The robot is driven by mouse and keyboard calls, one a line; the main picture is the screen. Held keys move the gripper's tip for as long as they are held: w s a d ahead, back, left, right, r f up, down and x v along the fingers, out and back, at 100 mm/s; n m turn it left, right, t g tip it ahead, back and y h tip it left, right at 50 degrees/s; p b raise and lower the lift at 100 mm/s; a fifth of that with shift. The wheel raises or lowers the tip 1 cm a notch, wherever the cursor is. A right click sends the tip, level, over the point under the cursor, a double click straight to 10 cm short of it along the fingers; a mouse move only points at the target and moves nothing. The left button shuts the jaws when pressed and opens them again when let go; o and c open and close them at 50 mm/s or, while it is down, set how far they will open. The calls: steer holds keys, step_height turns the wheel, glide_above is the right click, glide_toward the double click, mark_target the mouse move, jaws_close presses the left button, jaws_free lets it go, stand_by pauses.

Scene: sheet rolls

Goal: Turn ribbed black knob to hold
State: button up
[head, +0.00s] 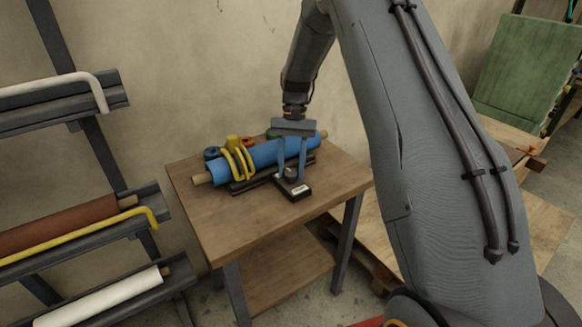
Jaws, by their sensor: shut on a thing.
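The ribbed black knob (291,174) sits on top of a small black box (294,191) with a pale label on its front. The box stands at the front right of the wooden table. My gripper (292,174) points down over the box, with one blue-grey finger on each side of the knob. It is shut on the knob, which is partly hidden between the fingers. The knob's markings and the setting it points to are too small to read.
A blue sheet roll (263,155) lies in a dark cradle just behind the box, with yellow clamp loops (238,162) near its left end. The wooden table (235,222) is clear in front. A rack (92,148) with rolls stands on the left.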

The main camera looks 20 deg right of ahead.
steer(key=shift+m, duration=0.4)
steer(key=o, duration=1)
steer(key=shift+b+v, duration=0.95)
steer(key=shift+v, duration=2.95)
steer(key=shift+s+d, duration=0.15)
steer(key=s+f+n+t, duration=0.1)
steer(key=s+n, duration=0.1)
steer(key=s, duration=0.7)
steer(key=s+a+n+t+h, duration=0.1)
steer(key=s+t, duration=0.1)
steer(key=s, duration=0.8)
steer(key=s+a+f+n+t, duration=0.1)
steer(key=s+n, duration=0.1)
steer(key=s, duration=0.7)
steer(key=shift+s+f+n+t+h, duration=0.2)
steer(key=shift+f+n+t+h, duration=0.1)
steer(key=shift+f+t+h, duration=0.1)
